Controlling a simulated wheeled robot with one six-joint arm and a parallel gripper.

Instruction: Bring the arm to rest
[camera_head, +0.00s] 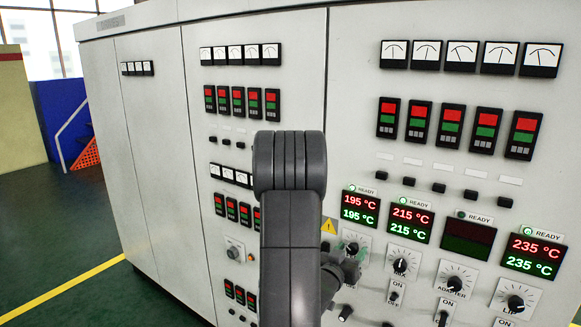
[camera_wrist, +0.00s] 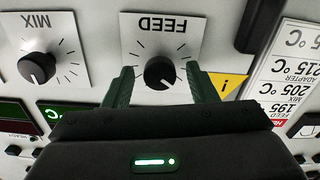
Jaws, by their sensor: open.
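My gripper (camera_wrist: 160,86) is open, its two green fingers pointing at the panel on either side of the FEED knob (camera_wrist: 160,72). The black knob shows between the fingers with a gap on each side, and I see no contact. In the head view my gripper (camera_head: 345,268) is by the panel, partly hidden behind my dark arm. The arm is stretched forward and covers the middle of that view. The FEED knob's exact distance from the fingers cannot be told.
The MIX knob (camera_wrist: 37,68) is beside the FEED plate; the ADAPTER knob (camera_head: 455,283) and another knob (camera_head: 515,303) are further right. The third display (camera_head: 467,238) is dark; the others show red and green temperatures. A yellow warning sign (camera_wrist: 228,85) is close to one finger.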

